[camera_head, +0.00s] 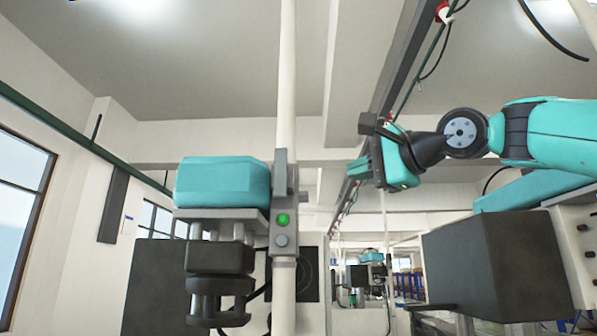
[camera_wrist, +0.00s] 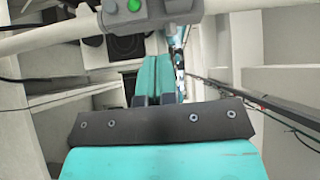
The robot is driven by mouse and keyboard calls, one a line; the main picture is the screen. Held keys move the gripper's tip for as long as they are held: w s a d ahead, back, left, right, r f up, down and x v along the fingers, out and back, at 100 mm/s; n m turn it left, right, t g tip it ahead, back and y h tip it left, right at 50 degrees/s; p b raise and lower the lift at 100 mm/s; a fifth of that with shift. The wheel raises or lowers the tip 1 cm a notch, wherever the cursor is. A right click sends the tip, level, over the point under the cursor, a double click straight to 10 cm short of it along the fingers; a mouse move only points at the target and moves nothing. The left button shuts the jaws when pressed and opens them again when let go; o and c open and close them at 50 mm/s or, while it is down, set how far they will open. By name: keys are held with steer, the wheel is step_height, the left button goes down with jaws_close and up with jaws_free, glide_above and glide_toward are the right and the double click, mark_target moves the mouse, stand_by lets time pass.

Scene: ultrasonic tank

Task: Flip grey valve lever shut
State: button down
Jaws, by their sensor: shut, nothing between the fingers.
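A grey fitting (camera_head: 283,228) with a green round button and a grey one is fixed to an upright white pipe (camera_head: 287,90). A narrow grey upright piece (camera_head: 280,158) stands at its top; I cannot tell whether this is the valve lever. The fitting also shows at the top of the wrist view (camera_wrist: 150,12). My gripper (camera_head: 357,168) is right of the pipe, apart from it. In the wrist view, its two teal fingers (camera_wrist: 153,68) are together with nothing between them. No other grey lever is clearly visible.
A teal-topped machine (camera_head: 222,184) with dark cylindrical parts stands left of the pipe. A large dark box (camera_head: 490,265) is at the lower right. Free air lies between my gripper and the pipe. Green and grey rails run overhead.

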steer(key=shift+r, duration=0.2)
steer(key=p, duration=0.7)
glide_toward(281, 174)
steer(key=w+a+f, duration=0.2)
steer(key=w+a, duration=0.1)
steer(key=w, duration=0.3)
steer(key=shift+b, duration=0.3)
steer(key=shift+s+f, duration=0.1)
steer(key=shift+f, duration=0.05)
